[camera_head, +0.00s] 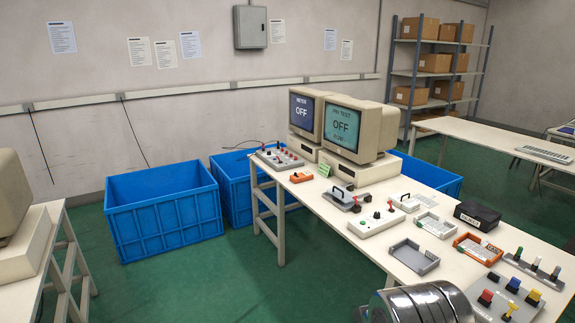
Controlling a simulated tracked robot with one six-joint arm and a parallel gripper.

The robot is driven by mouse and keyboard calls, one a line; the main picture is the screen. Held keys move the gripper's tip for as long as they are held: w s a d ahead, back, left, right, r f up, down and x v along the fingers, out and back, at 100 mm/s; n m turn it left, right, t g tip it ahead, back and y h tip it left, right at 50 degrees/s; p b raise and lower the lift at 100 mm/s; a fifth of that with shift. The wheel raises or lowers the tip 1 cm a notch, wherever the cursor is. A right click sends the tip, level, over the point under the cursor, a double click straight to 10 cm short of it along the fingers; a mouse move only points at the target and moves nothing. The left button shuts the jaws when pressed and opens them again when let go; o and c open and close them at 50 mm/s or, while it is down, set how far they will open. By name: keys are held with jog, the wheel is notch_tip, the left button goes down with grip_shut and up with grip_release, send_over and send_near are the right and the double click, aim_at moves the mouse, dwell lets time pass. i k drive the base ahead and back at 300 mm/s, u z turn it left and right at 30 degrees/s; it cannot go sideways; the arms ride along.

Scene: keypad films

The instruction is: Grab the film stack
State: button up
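Nothing in view can be told for certain as the film stack. An orange frame (462,239) on the right-hand table holds something pale and flat, too small to make out. Behind it a white tray (422,217) holds similar pale, flat contents. A grey tray (405,262) nearer the front looks empty. A rounded metal part, which seems to be of my own arm, shows at the bottom edge, just in front of the table. My gripper's fingers are not in view.
On the same table (330,212) stand two monitors reading OFF, a black box (477,215), a white control box (377,222) and a panel of coloured switches (510,295). Blue crates (165,215) stand on the green floor behind. The floor at left centre is clear.

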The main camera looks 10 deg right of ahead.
aim_at(407, 204)
jog(key=u, duration=0.05)
jog(key=i, duration=3.9)
jog(key=z, duration=1.25)
